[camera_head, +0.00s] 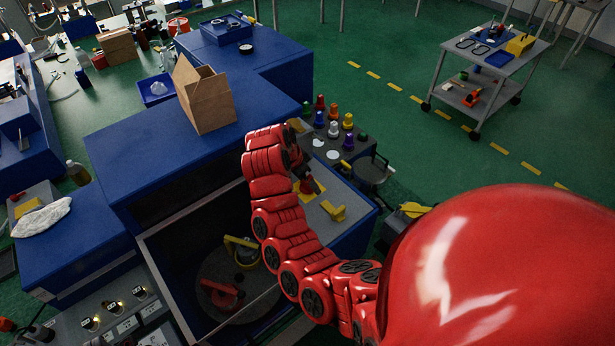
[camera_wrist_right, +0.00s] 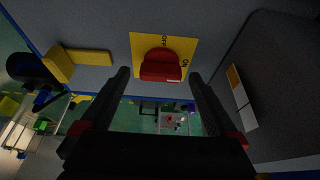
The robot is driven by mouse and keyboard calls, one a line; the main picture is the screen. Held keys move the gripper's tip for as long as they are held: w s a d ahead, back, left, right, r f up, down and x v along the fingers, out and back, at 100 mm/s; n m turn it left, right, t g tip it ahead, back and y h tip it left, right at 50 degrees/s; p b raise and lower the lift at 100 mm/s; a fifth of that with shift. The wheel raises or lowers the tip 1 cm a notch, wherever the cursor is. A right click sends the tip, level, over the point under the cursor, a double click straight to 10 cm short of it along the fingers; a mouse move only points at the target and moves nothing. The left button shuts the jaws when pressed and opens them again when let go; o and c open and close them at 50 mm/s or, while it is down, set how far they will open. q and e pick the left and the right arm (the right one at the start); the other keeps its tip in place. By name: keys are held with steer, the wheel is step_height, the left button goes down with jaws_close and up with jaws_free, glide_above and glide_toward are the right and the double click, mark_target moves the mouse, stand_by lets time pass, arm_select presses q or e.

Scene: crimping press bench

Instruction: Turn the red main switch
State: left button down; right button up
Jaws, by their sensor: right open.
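The red main switch (camera_wrist_right: 160,66) sits on a yellow plate (camera_wrist_right: 139,43) marked OFF and ON, in the upper middle of the right wrist view. Its grip bar lies across the picture; I cannot tell which mark it points to. My right gripper (camera_wrist_right: 159,75) is open, with one dark finger on each side of the switch and the tips near its lower edge. I cannot tell if they touch it. In the head view the switch shows as a small red shape (camera_head: 308,186) just below my right gripper (camera_head: 301,168). My left gripper is not in view.
A yellow bracket (camera_wrist_right: 66,62) stands left of the switch, also seen in the head view (camera_head: 334,210). White and orange labels (camera_wrist_right: 240,95) are on a dark panel at right. Several coloured bottles (camera_head: 333,128) stand behind the arm. A cardboard box (camera_head: 205,98) is on the blue bench.

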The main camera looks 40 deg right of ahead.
steer(key=shift+w, duration=0.1)
steer(key=shift+c, duration=1.8)
steer(key=shift+d, duration=0.1)
steer(key=c, duration=1)
